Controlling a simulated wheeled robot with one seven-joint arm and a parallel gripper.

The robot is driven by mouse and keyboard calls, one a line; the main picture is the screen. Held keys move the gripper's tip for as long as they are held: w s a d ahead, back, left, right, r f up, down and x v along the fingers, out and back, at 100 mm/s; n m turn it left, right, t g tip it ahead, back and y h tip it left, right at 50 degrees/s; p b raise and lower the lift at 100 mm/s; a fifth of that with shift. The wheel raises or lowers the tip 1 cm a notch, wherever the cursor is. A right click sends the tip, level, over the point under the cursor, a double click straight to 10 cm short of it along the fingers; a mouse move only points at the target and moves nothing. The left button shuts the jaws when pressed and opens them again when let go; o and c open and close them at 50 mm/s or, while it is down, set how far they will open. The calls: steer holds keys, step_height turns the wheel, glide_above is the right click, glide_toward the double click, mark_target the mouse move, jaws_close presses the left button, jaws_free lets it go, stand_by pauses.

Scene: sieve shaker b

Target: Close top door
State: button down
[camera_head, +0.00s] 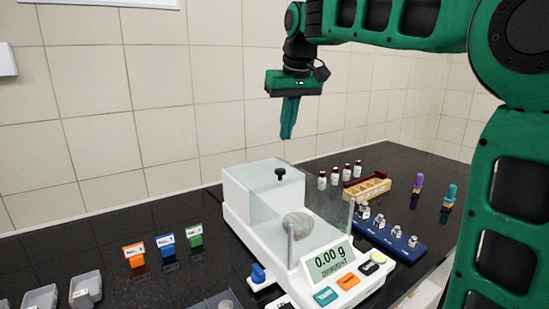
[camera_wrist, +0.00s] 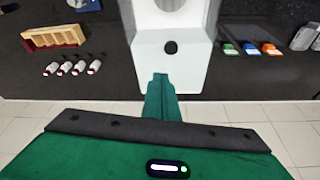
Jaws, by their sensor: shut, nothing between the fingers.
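A white analytical balance (camera_head: 240,222) with clear glass walls stands on the black counter. Its top door carries a black knob (camera_head: 280,173) and appears slid back over the rear white housing, with the chamber in front seeming open above. A round pan area (camera_head: 297,223) shows inside through the glass. The knob also shows in the wrist view (camera_wrist: 170,47), over the white housing. My gripper (camera_head: 287,137) is shut and empty, pointing down above the rear of the balance, apart from the knob. In the wrist view its fingertips (camera_wrist: 160,78) lie just below the knob.
A wooden rack (camera_head: 367,188), red-capped bottles (camera_head: 335,177) and a blue weight tray (camera_head: 390,236) stand right of the balance. Orange, blue and green labelled holders (camera_head: 166,246) and grey trays (camera_head: 85,288) stand left. A tiled wall (camera_head: 130,110) is behind. Air above the balance is free.

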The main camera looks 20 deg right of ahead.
steer(key=w+a+r, duration=0.2)
glide_above(272, 171)
step_height(272, 171, down, 10)
steer(key=shift+f, duration=0.1)
steer(key=s, duration=0.2)
steer(key=shift+s+d+n, duration=0.1)
steer(key=shift+s+n, duration=0.2)
steer(key=shift+s, duration=0.3)
steer(key=shift+s+f, duration=0.15)
steer(key=shift+s, duration=0.25)
